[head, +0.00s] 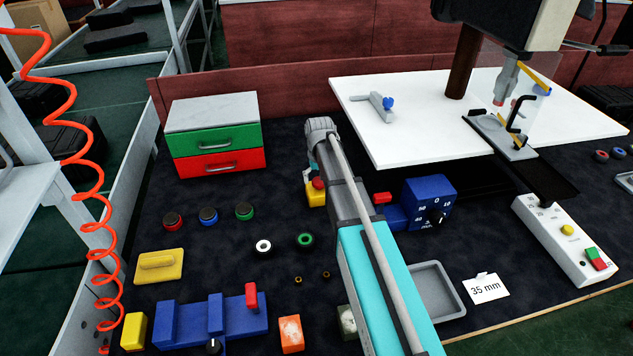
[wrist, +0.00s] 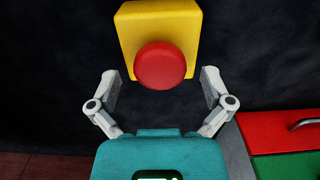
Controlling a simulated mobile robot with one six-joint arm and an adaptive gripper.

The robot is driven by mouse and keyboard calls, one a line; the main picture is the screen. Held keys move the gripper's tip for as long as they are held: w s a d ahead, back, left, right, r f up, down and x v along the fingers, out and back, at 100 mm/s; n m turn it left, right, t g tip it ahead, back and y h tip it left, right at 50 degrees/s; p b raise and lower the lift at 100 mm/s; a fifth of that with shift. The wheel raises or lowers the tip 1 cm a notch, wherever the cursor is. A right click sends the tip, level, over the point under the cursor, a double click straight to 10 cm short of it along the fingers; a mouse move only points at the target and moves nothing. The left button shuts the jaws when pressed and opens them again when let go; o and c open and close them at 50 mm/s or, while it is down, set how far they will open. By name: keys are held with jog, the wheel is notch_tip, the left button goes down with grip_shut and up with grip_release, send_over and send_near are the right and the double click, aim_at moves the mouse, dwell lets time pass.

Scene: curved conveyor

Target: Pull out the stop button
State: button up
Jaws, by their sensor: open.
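The stop button is a round red knob (wrist: 160,65) on a yellow box (wrist: 158,18). In the wrist view it lies at the top centre, just beyond and between my fingertips. In the head view the red knob (head: 318,184) and its yellow box (head: 316,199) are partly hidden by my arm. My gripper (wrist: 160,88) is open and empty, with one finger on each side of the knob and apart from it. The fingers are mostly hidden behind my arm in the head view.
A drawer unit (head: 215,135) with green and red drawers stands to the left. A blue dial device (head: 428,200) is close on the right. A white table (head: 430,120) stands behind right.

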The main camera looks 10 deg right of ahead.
jog(key=shift+r+p, duration=2.8)
jog(key=shift+r, duration=0.3)
jog(key=s+r+p, duration=0.2)
jog(key=s, duration=2)
jog(key=shift+a, duration=0.4)
jog(key=shift+s+r, duration=0.1)
